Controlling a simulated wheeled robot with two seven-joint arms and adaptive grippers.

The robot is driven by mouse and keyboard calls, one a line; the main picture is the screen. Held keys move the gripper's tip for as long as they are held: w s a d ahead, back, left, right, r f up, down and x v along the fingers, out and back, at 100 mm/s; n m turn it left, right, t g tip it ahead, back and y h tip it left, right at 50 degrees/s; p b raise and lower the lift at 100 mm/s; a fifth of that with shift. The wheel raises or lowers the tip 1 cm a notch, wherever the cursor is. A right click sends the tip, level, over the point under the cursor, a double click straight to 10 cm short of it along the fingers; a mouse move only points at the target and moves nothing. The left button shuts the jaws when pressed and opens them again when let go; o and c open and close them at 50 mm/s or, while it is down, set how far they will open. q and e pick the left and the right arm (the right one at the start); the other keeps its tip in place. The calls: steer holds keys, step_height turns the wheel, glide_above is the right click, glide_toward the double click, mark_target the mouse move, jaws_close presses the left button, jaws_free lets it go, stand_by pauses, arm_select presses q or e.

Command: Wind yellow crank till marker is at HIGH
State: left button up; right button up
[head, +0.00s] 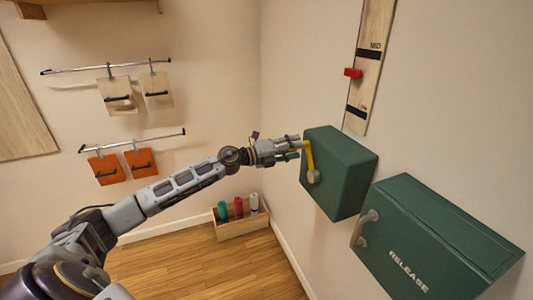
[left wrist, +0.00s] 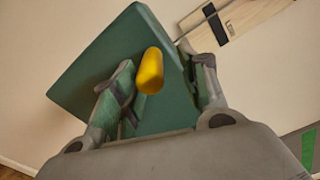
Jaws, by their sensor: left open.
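The yellow crank (head: 308,157) is on the side of a dark green wall box (head: 341,165), its arm rising from a pale hub. In the left wrist view, the yellow handle end (left wrist: 150,70) shows between my fingers, with the green box (left wrist: 95,65) behind. My left gripper (head: 296,148) is open at the upper end of the crank; whether a finger touches it I cannot tell. HIGH is not in view. My right gripper is not in view.
A second green box (head: 430,240) reading RELEASE, with a grey handle (head: 363,228), is on the wall at right. A wooden tray (head: 241,226) with several coloured cylinders sits on the floor. Rails (head: 110,66) with hanging tags are on the left wall. Open floor lies between.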

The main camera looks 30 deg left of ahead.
arm_select(q)
steer(key=v, duration=1)
steer(key=shift+s, duration=0.2)
stand_by(1.1)
steer(key=shift+a+r, duration=0.1)
steer(key=shift+r, duration=0.05)
stand_by(0.4)
